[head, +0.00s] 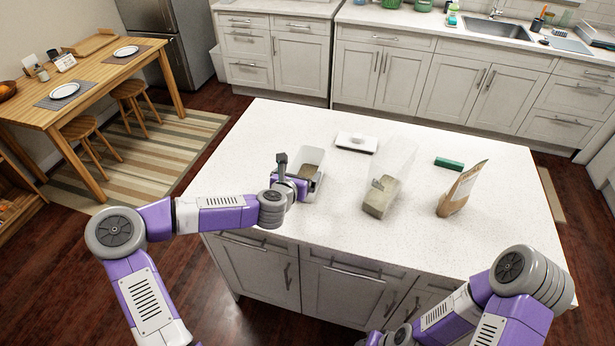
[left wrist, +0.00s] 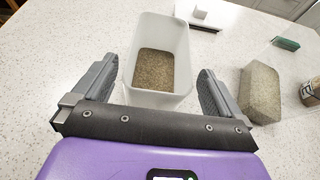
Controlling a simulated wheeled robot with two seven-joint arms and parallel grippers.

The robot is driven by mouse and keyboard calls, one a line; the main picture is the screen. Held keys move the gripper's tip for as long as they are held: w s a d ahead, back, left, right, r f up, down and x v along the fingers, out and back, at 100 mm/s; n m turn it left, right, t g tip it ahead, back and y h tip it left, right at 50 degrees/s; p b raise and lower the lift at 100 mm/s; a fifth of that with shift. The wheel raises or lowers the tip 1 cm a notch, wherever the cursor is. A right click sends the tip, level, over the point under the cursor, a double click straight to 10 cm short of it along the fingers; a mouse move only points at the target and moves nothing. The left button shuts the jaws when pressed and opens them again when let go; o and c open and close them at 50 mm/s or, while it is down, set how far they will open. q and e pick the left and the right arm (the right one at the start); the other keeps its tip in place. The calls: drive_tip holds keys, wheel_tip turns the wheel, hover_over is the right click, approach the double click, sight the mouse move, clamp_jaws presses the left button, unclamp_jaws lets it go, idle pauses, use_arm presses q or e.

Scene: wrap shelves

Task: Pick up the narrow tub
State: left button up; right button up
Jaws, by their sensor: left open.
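The narrow tub is a whitish, see-through, open-topped box with grainy brown contents. It stands upright on the white counter in the head view (head: 312,155) and in the left wrist view (left wrist: 160,99). My left gripper (head: 299,173) is at its near end, partly hiding it in the head view. In the left wrist view the gripper (left wrist: 158,84) is open, one finger on each side of the tub's near part, with visible gaps. My right arm reaches down past the bottom edge of the head view, and its gripper is out of sight.
Right of the tub stands a tall clear container (head: 397,156) with grey-brown contents. A brown paper bag (head: 461,190), a green block (head: 449,162) and a white flat item with a dark edge (head: 356,142) are also on the counter (head: 260,130). The counter's left part is clear.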

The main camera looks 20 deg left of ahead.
use_arm(q)
drive_tip(key=x, duration=0.5)
drive_tip(key=shift+w+f, duration=0.1)
drive_tip(key=shift+w, duration=0.2)
drive_tip(key=c, duration=1.3)
